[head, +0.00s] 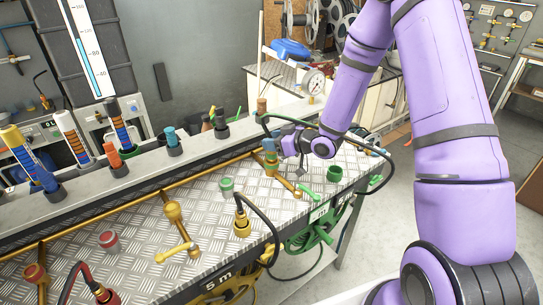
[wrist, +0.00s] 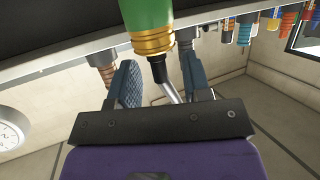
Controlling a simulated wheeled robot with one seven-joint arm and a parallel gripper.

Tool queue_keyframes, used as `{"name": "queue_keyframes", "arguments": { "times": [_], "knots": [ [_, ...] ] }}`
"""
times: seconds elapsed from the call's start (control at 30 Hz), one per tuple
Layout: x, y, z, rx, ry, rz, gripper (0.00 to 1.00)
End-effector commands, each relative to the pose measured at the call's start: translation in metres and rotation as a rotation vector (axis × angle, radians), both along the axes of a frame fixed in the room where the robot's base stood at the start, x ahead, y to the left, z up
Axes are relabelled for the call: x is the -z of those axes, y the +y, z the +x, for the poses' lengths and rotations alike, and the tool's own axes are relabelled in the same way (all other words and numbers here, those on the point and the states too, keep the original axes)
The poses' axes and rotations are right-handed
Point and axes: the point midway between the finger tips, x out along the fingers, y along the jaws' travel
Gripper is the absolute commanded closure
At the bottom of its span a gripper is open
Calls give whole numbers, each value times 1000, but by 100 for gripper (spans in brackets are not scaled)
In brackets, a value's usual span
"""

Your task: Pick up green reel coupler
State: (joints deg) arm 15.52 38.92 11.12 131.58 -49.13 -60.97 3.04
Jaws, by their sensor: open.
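The green coupler (wrist: 148,14) has ribbed brass collars and a dark neck with a hose end. It shows at the top middle of the wrist view. In the head view a small green and brass part (head: 271,158) shows at the fingertips, partly hidden. My gripper (head: 270,144) reaches in from the right above the bench's far edge. In the wrist view my gripper (wrist: 158,62) is open, with a dark blue finger on each side of the coupler's neck. Gaps show between fingers and neck. The green reel (head: 308,236) hangs under the bench's right end.
A black hose (head: 352,139) loops over the bench's right end. The metal bench top (head: 140,227) carries a green cup (head: 334,174), brass pipes and a yellow coupler (head: 241,222). Several coloured plugs line the rail (head: 88,185) behind.

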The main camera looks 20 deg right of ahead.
Motion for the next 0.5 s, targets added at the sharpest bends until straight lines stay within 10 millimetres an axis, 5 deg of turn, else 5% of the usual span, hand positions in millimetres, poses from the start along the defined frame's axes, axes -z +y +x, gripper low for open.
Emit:
{"name": "queue_keyframes", "arguments": {
  "times": [0.4, 0.5],
  "knots": [
    [7, 15, 17, 0, 1, 1, 56],
    [7, 15, 17, 0, 1, 1, 78]
  ]
}}
